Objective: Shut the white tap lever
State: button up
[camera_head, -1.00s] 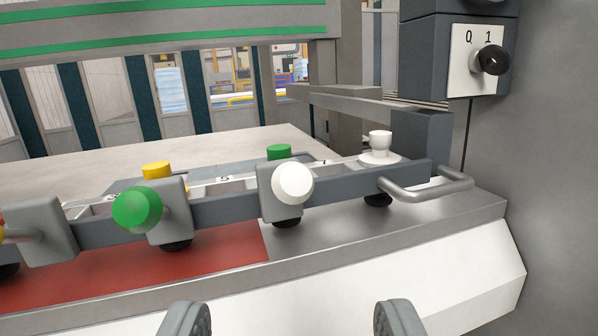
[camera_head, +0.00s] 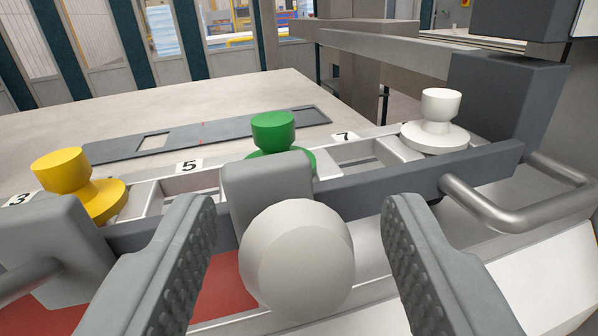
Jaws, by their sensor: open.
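The white tap lever's round knob (camera_head: 297,260) is large and near the middle bottom of the view, in front of a grey tap body (camera_head: 266,188) on the dark rail. My gripper (camera_head: 298,222) is open, with one finger on each side of the white knob. There is a visible gap between each finger and the knob in the picture. Whether the knob lies fully between the fingertips in depth, I cannot tell. The knob hides the lever's stem.
Behind the rail stand a yellow knob (camera_head: 76,183), a green knob (camera_head: 273,134) and a white knob (camera_head: 437,118) on a slotted strip marked 3, 5 and 7. A grey handle (camera_head: 520,205) juts out at right. Another grey tap body (camera_head: 55,250) is at left.

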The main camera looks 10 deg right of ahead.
jog(key=shift+w+d, duration=0.1)
jog(key=shift+w, duration=0.35)
grip_shut()
jog(key=shift+f, duration=0.1)
jog(key=shift+s+f+m+t+h, duration=0.15)
jog(key=shift+f+m+t+h, duration=0.65)
jog(key=shift+t, duration=0.45)
jog(key=shift+s+f+m+t+h, duration=0.1)
jog(key=shift+f+m+t+h, duration=0.75)
jog(key=shift+t, duration=0.45)
jog(key=shift+s+f+m+t+h, duration=0.15)
jog(key=shift+f+m+t+h, duration=0.4)
jog(key=shift+f+t, duration=0.55)
jog(key=shift+r+t, duration=0.1)
jog(key=shift+t, duration=0.15)
